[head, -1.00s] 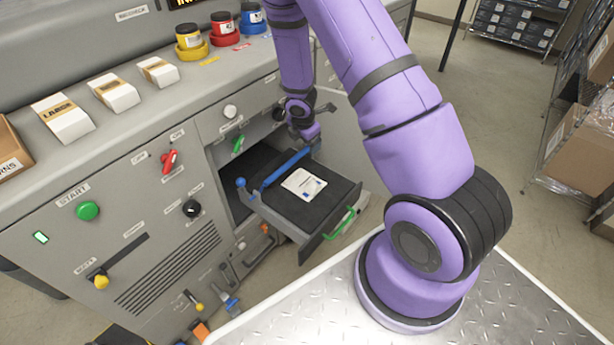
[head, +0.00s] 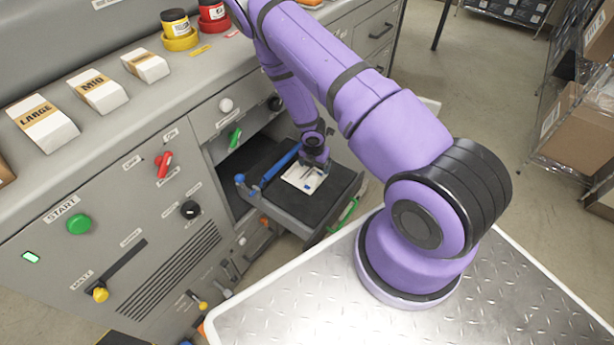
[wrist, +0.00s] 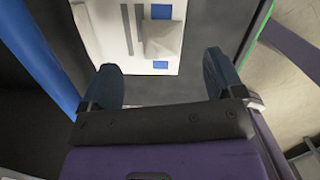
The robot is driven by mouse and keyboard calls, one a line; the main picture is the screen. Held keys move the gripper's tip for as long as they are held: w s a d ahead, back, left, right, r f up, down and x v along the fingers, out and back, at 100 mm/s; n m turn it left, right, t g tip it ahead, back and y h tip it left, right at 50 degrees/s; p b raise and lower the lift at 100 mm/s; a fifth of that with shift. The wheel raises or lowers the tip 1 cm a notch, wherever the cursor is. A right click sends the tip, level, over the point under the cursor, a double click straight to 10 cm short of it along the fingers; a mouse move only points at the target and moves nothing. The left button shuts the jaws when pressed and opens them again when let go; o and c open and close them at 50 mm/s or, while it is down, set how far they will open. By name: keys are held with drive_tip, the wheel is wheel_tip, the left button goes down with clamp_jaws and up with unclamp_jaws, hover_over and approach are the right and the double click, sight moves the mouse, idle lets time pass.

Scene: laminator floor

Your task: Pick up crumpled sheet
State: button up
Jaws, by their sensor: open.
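The crumpled sheet (head: 302,178) is white with dark bars and blue patches. It lies on the black bed of the pulled-out drawer (head: 290,207). In the wrist view the sheet (wrist: 110,45) shows a raised fold and lies just beyond the fingertips. My gripper (head: 316,166) is over the sheet's far right part in the head view, partly hiding it. In the wrist view my gripper (wrist: 163,75) is open, its two fingers wide apart with nothing between them. I cannot tell how high the fingertips are above the bed.
A blue bar (head: 276,167) runs along the drawer's left side, close to my gripper. A green handle (head: 345,213) is on the drawer's front. The grey machine (head: 110,215) stands to the left with knobs and switches. Open floor (head: 450,110) lies to the right.

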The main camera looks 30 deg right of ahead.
sight(314, 174)
drive_tip(key=shift+f, duration=2.95)
drive_tip(key=c, duration=1)
